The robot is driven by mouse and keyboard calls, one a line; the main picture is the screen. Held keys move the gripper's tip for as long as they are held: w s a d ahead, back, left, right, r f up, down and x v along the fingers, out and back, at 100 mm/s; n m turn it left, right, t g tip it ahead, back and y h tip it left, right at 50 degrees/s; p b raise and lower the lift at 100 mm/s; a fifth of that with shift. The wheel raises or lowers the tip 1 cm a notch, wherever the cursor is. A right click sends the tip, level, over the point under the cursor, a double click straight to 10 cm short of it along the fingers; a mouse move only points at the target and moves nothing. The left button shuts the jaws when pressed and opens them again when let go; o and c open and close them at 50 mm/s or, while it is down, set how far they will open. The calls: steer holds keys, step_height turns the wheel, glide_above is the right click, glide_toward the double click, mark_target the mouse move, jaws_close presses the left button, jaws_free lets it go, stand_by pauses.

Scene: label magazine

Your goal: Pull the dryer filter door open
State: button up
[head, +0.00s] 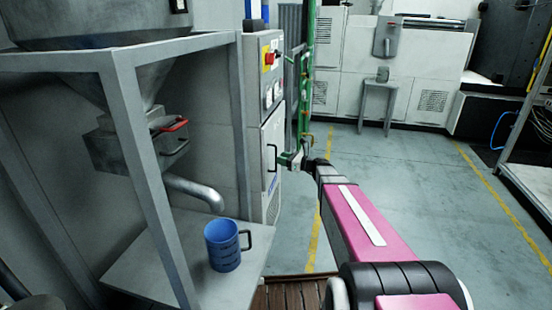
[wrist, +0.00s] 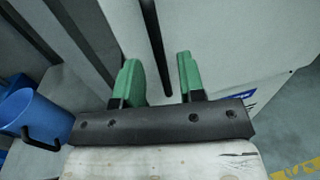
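The dryer filter door (head: 277,133) is a pale panel low on the front of the grey cabinet, with a black vertical bar handle (head: 271,158). My gripper (head: 288,159) is just right of the handle in the head view. In the wrist view, its two green fingers are apart and my gripper (wrist: 157,70) is open. The black handle (wrist: 152,35) runs down between the fingers in that picture, with a gap on each side. Neither finger visibly touches it. The door (wrist: 215,40) looks shut. How deep the handle sits between the fingers is unclear.
A blue mug (head: 222,246) stands on a grey stand (head: 245,284) under a metal spout, left of my arm; the mug also shows in the wrist view (wrist: 35,112). A control panel with a red knob (head: 269,58) is above the door. Open floor (head: 400,170) lies to the right.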

mark_target(276, 171)
steer(key=shift+x, duration=1.85)
jaws_close()
